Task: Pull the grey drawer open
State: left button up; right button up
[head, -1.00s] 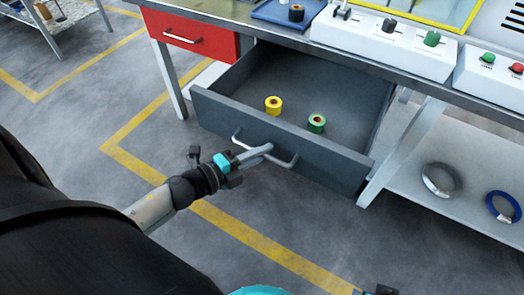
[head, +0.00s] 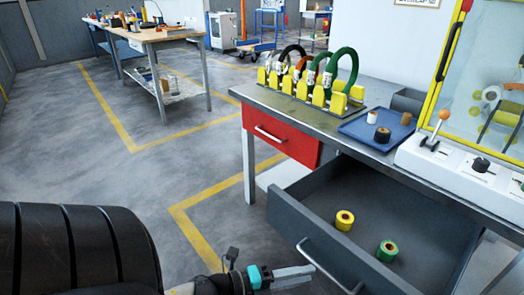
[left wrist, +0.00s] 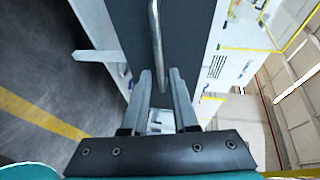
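The grey drawer (head: 300,222) stands pulled out from under the workbench, its inside showing. It holds a yellow roll (head: 344,220) and a green roll (head: 387,251). Its metal bar handle (head: 322,264) is on the front panel and also shows in the left wrist view (left wrist: 156,45). My left gripper (head: 312,270) is at the handle, fingers pointing toward the drawer front. In the left wrist view its two fingers (left wrist: 161,75) are apart, with the bar in line with the gap between them and room beside it. Contact with the bar is not clear. My right gripper is out of view.
A red drawer (head: 285,140) is closed at the left of the grey one. On the bench (head: 340,122) are a rack with coiled cables (head: 315,85), a blue tray (head: 375,130) and a white control box (head: 465,170). Open floor lies to the left.

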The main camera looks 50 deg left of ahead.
pick_arm(q)
jog(key=p+v, duration=0.2)
jog(key=v, duration=0.7)
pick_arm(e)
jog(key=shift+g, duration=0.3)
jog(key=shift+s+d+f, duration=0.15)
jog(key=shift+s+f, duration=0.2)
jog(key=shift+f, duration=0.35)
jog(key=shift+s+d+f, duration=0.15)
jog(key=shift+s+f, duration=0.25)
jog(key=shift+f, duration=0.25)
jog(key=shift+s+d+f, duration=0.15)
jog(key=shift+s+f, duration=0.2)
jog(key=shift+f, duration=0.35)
pick_arm(q)
jog(key=shift+a, duration=0.1)
